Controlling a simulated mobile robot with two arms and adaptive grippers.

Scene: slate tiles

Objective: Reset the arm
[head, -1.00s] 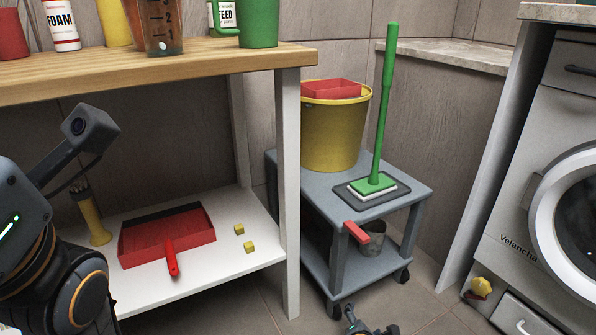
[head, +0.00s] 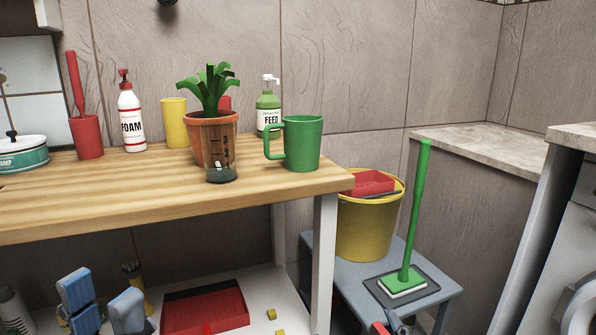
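My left gripper (head: 101,298) is in the lower left of the head view, with its blue-grey finger pads pointing up and a gap between them. Nothing shows between the pads. It is in front of the lower shelf, left of the red dustpan (head: 205,308). The rest of my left arm is below the picture. A small grey part of my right gripper (head: 398,323) shows at the bottom edge, in front of the grey cart (head: 345,285). Its fingers are mostly cut off, so its opening cannot be told.
The wooden tabletop (head: 60,200) holds a potted plant (head: 208,92), a clear measuring cup (head: 221,165), a green mug (head: 303,145) and several bottles and cups. A yellow bucket (head: 368,228) and a green scrubber (head: 414,215) stand on the cart.

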